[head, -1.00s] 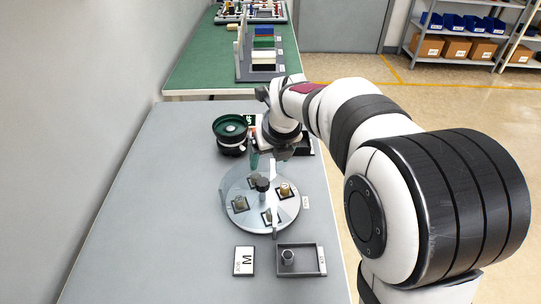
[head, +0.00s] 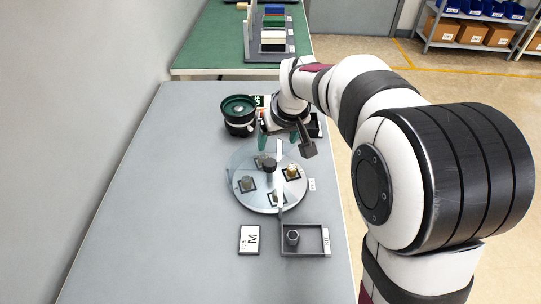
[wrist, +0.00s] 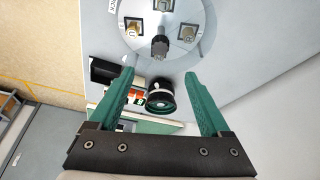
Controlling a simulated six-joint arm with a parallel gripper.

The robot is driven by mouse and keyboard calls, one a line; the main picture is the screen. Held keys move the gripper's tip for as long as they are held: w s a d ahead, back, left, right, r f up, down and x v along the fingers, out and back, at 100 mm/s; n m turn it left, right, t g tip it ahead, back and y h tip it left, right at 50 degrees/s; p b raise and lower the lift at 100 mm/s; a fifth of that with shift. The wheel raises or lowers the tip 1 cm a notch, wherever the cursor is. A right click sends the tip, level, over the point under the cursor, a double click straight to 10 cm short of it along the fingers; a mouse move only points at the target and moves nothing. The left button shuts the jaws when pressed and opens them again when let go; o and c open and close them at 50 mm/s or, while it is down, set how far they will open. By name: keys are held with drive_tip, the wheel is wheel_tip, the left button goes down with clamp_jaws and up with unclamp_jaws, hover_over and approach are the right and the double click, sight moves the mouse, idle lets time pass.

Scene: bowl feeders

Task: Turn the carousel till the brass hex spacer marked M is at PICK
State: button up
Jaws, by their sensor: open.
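The carousel (head: 240,198) is a pale round disc with a dark centre knob (head: 270,165) and several dark square pockets holding small parts. A brass-coloured part (head: 291,171) sits in the right pocket, beside the small label (head: 312,184) on the table; a greyer part (head: 247,183) sits in the left pocket. Other parts sit in the front and back pockets. My gripper (wrist: 160,76) has green fingers, wide apart and empty, above the far side of the carousel.
A bowl feeder (head: 239,108) with a green top stands behind the carousel. A grey tray (head: 324,238) holding a metal cylinder (head: 293,237) lies in front, right of the card. The grey table's left side is clear.

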sight(270, 163)
drive_tip(key=x, duration=1.5)
drive_tip(key=shift+f, duration=0.1)
clamp_jaws()
